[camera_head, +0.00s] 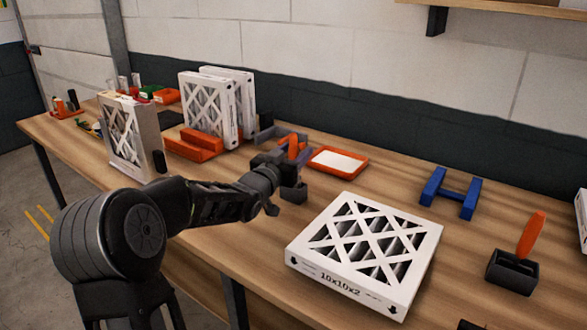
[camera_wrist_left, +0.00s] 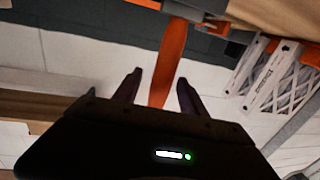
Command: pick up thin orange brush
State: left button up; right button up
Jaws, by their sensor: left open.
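A thin orange brush (camera_wrist_left: 172,62) stands between the two fingers of my left gripper (camera_wrist_left: 159,82) in the left wrist view. Its far end meets a dark grey holder (camera_wrist_left: 208,13). In the head view, orange (camera_head: 296,144) shows at my left gripper (camera_head: 285,158), partly hidden by the dark fingers. The gripper is open, with a finger on either side of the brush and gaps showing. A second orange upright piece (camera_head: 531,234) stands in a dark box (camera_head: 512,271) at the right. My right gripper is not in view.
A white boxed filter (camera_head: 365,245) lies flat right of the gripper. An orange tray (camera_head: 352,164) is just behind. Upright filters (camera_head: 207,105) and an orange holder (camera_head: 193,146) stand left. A blue stand (camera_head: 450,192) is right, with bare table around it.

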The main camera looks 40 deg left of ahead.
pick_arm(q)
jog(key=shift+w+a, duration=0.2)
jog(key=shift+w, duration=0.95)
jog(key=shift+c, duration=0.3)
grip_shut()
